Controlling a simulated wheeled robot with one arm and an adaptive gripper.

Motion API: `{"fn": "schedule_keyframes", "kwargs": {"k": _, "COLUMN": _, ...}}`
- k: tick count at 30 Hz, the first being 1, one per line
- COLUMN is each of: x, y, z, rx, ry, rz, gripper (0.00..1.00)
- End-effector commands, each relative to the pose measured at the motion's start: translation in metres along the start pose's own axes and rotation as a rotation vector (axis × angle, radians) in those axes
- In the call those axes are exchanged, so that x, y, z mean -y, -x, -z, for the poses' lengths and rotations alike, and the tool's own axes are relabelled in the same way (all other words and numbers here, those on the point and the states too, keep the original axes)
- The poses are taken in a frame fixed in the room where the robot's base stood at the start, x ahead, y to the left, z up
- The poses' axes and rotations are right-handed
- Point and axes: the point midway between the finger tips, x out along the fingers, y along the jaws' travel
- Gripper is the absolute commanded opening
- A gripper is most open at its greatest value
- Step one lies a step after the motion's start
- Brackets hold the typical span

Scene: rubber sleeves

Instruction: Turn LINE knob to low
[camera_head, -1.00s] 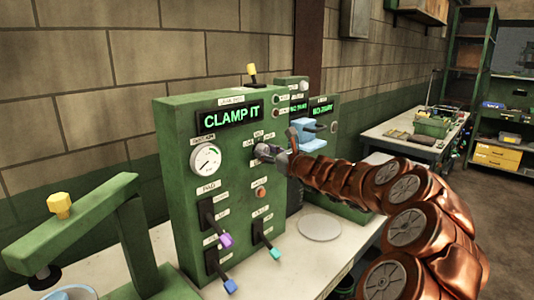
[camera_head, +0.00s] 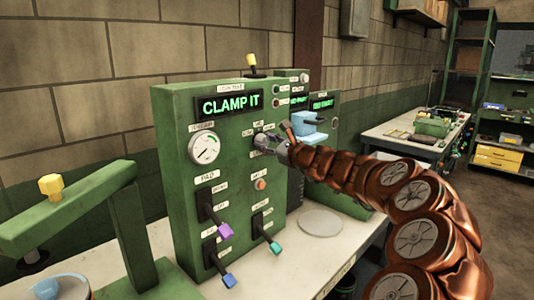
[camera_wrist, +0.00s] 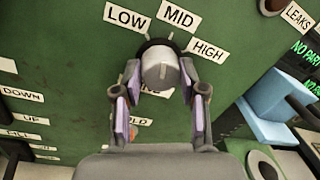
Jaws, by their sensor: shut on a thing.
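The LINE knob (camera_wrist: 160,68) is a grey round knob on the upright green panel (camera_head: 170,130). Labels LOW (camera_wrist: 128,19), MID (camera_wrist: 178,16) and HIGH (camera_wrist: 208,51) fan out above it in the wrist view. My gripper (camera_wrist: 160,75) is shut on the knob, one finger on each side. The knob's plate below is mostly hidden; only its last letters show. A thin dark line runs on the knob's face, but I cannot tell which label it points to. In the head view my gripper (camera_head: 268,142) covers part of the knob.
The panel has a CLAMP IT display (camera_head: 230,105), a dial gauge (camera_head: 204,148), a reddish button (camera_head: 260,184) and levers with purple, blue and teal tips below. A green clamp arm (camera_head: 75,210) stands at left. A light-blue block (camera_head: 308,125) sits right behind my gripper.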

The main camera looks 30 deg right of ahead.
Motion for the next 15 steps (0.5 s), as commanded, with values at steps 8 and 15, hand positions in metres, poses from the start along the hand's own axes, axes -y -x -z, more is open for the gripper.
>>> {"fn": "schedule_keyframes", "kwargs": {"k": 8, "x": -0.0028, "y": 0.0000, "z": 0.0054, "rx": 0.020, "ry": 0.238, "rz": 0.004, "gripper": 0.06}}
{"fn": "schedule_keyframes", "kwargs": {"k": 15, "x": -0.0013, "y": 0.0001, "z": 0.0040, "rx": 0.032, "ry": 0.394, "rz": 0.007, "gripper": 0.06}}
